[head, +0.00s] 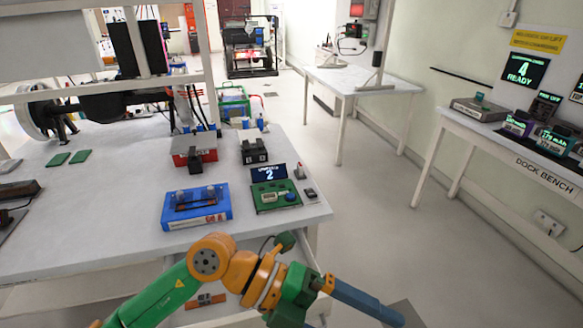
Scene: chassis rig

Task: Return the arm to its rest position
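One of my arms (240,270), with green, orange and blue links, crosses the bottom of the head view in front of the white table. It is bent, with its orange joints near the middle and a blue link reaching down to the lower right. No gripper fingers can be made out, and the arm's ends are cut off or hidden at the bottom edge. My other arm cannot be told apart in this view.
The white table (95,225) lies just beyond the arm. A blue box (196,208), a green device with a display (277,196), a red box (194,150) and a black device (254,151) stand near its right side. The dock bench (545,165) is far right; open floor (385,215) lies between.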

